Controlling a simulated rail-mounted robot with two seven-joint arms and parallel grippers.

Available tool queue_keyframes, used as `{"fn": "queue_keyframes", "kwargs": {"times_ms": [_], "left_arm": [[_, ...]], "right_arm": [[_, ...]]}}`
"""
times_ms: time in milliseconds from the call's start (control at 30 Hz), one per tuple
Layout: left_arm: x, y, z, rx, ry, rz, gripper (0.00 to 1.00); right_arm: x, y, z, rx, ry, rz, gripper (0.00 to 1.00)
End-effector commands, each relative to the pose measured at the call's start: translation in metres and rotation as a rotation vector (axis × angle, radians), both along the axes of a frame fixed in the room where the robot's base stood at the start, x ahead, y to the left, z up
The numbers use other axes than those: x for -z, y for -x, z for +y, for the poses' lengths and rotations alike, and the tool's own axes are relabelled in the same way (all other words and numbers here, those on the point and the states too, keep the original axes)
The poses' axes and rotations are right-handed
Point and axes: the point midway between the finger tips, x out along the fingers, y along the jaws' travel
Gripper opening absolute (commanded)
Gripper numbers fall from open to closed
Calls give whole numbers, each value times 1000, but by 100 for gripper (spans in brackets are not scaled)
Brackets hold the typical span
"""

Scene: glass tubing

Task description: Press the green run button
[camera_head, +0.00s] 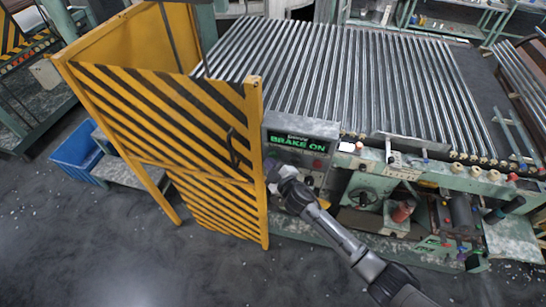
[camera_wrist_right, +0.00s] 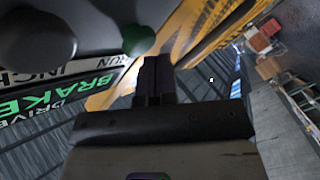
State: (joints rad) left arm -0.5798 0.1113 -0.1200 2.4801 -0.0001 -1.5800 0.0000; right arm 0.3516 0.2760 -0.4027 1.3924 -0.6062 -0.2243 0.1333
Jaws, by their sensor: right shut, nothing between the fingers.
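The green run button (camera_wrist_right: 139,38) shows in the wrist view as a round green cap, just above and left of my fingertips. The "RUN" label is beside it. My right gripper (camera_wrist_right: 156,66) is shut and empty, its fingertips close to the button; I cannot tell whether they touch. In the head view my right gripper (camera_head: 275,172) is at the control panel, under the "BRAKE ON" display (camera_head: 298,142). My left gripper is in neither view.
A yellow-and-black striped guard (camera_head: 190,115) stands immediately left of the panel. A dark round knob (camera_wrist_right: 38,28) sits beside the green button. Glass tubes (camera_head: 350,80) cover the rack behind. A blue bin (camera_head: 77,152) stands on the left. The floor in front is open.

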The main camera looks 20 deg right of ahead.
Motion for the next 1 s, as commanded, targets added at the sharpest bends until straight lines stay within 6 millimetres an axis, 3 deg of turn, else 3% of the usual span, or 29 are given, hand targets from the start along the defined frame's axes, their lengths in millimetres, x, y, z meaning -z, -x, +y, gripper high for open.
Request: {"fn": "queue_keyframes", "kwargs": {"times_ms": [1000], "left_arm": [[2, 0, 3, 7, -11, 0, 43]], "right_arm": [[0, -8, -6, 0, 1, 0, 0]]}}
